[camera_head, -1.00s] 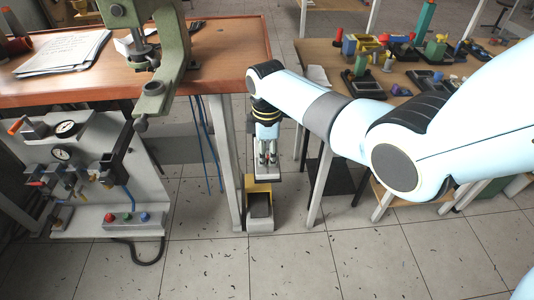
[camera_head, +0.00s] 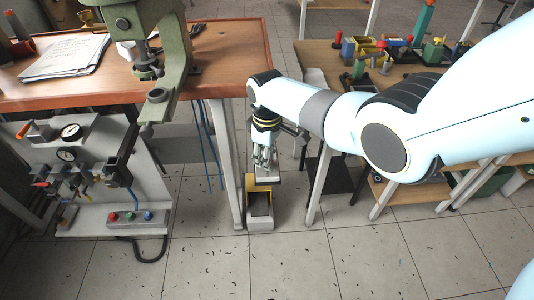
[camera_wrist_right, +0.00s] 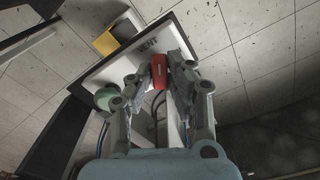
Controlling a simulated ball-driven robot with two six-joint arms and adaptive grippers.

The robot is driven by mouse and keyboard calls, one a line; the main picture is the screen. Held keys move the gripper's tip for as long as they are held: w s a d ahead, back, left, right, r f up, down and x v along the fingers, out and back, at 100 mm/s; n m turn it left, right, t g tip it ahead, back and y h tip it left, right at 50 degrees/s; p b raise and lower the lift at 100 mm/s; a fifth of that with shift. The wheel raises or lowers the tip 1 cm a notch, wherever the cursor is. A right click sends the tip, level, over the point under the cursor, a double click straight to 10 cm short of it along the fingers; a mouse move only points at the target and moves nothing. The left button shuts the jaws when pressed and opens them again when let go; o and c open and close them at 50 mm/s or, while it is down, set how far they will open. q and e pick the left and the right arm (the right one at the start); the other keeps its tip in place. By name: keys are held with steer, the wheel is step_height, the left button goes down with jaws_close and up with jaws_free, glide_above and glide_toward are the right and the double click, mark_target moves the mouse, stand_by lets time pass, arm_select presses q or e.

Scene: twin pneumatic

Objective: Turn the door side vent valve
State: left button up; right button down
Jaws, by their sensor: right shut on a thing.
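My right gripper (camera_head: 263,160) reaches down beside the right end of the wooden bench. In the right wrist view, my right gripper (camera_wrist_right: 165,85) has its two fingers on either side of a small red valve handle (camera_wrist_right: 178,72) and is shut on it. The handle sits at a pale panel (camera_wrist_right: 120,72) with a dark edge, marked "VENT". The panel also shows under the gripper in the head view (camera_head: 268,174). The fingers hide part of the handle and the valve body. My left gripper is not in view.
A yellow and grey box (camera_head: 259,210) stands on the floor just below the panel. The bench (camera_head: 225,60) and its leg are close on the left. A pneumatic panel (camera_head: 90,160) stands at far left. A second table (camera_head: 320,55) is on the right.

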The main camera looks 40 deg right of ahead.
steer(key=m+p, duration=0.1)
steer(key=m, duration=0.4)
steer(key=shift+r+m, duration=0.1)
steer(key=shift+m, duration=0.2)
steer(key=m+p, duration=0.1)
steer(key=m, duration=0.5)
steer(key=shift+m, duration=0.3)
steer(key=c, duration=1.3)
jaws_free()
step_height(320, 180, up, 12)
steer(key=shift+f, duration=0.1)
steer(key=shift+s+f, duration=0.1)
